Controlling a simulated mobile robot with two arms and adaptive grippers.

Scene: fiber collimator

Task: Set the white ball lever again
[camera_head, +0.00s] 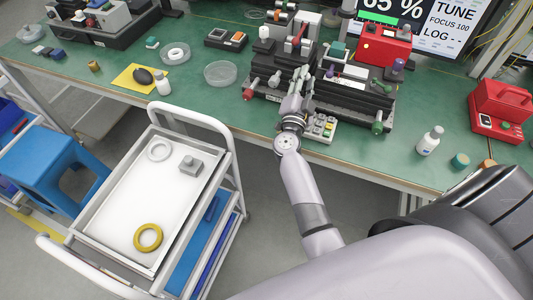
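A black stage device (347,97) with several coloured knobs stands on the green bench. A red-topped lever (299,34) rises at its back, with a small white-topped part (264,33) to its left. My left gripper is out of view.
A white bottle (429,140) and a red box (499,109) stand to the right. A clear dish (221,74) sits to the left. A white trolley (121,197) and a blue stool (50,154) stand before the bench.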

